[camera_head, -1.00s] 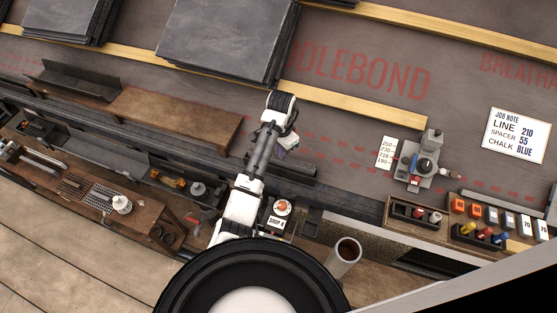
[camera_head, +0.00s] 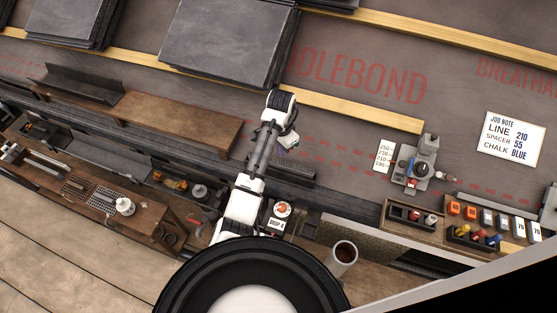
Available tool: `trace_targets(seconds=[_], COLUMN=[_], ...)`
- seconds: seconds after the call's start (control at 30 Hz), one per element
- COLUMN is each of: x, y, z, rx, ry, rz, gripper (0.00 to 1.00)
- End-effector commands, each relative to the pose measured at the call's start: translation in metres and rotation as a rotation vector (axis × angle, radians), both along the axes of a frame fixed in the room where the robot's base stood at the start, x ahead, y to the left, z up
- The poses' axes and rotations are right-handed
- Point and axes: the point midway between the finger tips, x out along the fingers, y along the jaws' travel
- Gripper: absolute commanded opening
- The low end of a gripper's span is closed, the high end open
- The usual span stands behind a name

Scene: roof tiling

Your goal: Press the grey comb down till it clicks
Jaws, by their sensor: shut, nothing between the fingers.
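The grey comb (camera_head: 296,169) is a narrow dark strip with a toothed upper edge. It lies along the dark eaves edge, just right of my arm. My arm and gripper hide its left end. My gripper (camera_head: 284,147) is at the end of the white and black arm, shut and empty. It appears just above the comb's left part in the picture. I cannot tell whether it touches the comb, nor whether the comb is fully seated.
A brown board (camera_head: 165,119) lies left of my arm, and slate stacks (camera_head: 228,43) stand above. A grey tool (camera_head: 421,168) stands at right beside a job note (camera_head: 513,139). A tray of coloured pieces (camera_head: 484,232) is lower right.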

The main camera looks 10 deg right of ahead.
Motion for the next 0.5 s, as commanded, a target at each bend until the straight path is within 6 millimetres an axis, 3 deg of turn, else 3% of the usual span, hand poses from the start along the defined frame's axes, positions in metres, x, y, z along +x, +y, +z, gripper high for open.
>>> trace_targets(seconds=[0.5], x=[0.000], y=[0.000], z=[0.046], rx=[0.000], ry=[0.000], rz=[-0.001], gripper=[0.00])
